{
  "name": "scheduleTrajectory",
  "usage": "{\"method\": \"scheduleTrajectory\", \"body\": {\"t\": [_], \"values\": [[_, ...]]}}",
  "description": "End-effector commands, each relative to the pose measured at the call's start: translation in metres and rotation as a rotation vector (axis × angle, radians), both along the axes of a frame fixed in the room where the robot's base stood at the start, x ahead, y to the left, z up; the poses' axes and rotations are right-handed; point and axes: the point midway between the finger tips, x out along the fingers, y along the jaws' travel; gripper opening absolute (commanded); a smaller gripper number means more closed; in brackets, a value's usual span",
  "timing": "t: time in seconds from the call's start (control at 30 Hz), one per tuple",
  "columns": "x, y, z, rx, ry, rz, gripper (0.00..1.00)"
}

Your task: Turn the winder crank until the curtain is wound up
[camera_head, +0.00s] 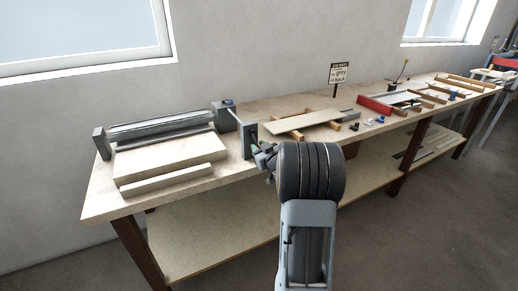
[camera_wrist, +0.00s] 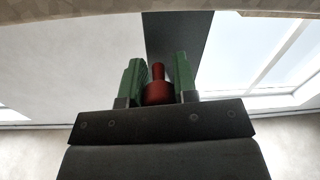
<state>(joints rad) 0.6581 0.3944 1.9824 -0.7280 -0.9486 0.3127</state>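The winder stands at the left end of the bench, with a grey roller (camera_head: 160,124) between two dark end brackets (camera_head: 101,143). A flat grey crank plate (camera_head: 248,140) is at its right end; it also shows as a dark bar in the wrist view (camera_wrist: 180,38). A red crank knob (camera_wrist: 158,92) sits between the green fingers of my gripper (camera_wrist: 158,80). Its wide part fills the gap between them, so my gripper looks shut on it. In the head view my gripper (camera_head: 260,148) is mostly hidden by my wrist. How much curtain is wound cannot be told.
A pale block (camera_head: 170,160) and a smaller strip lie in front of the roller on the bench (camera_head: 100,207). To the right are a pale board (camera_head: 300,121), a red-ended tray (camera_head: 374,105), small parts and a sign (camera_head: 339,74). A lower shelf (camera_head: 210,238) runs beneath.

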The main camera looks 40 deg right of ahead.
Motion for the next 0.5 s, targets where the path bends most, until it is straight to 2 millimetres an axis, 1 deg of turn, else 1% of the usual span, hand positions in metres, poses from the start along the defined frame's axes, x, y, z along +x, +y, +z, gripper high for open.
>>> {"method": "scheduleTrajectory", "body": {"t": [0.03,0.2,0.23,0.5], "values": [[0.0,-0.0004,0.0005,0.0,-0.001,-0.001,0.18],[-0.0002,-0.0007,0.0006,0.0,-0.001,-0.002,0.02],[-0.0002,-0.0007,0.0006,0.0,-0.001,-0.002,0.0],[-0.0002,-0.0007,0.0008,-0.001,-0.001,-0.002,0.0]]}}
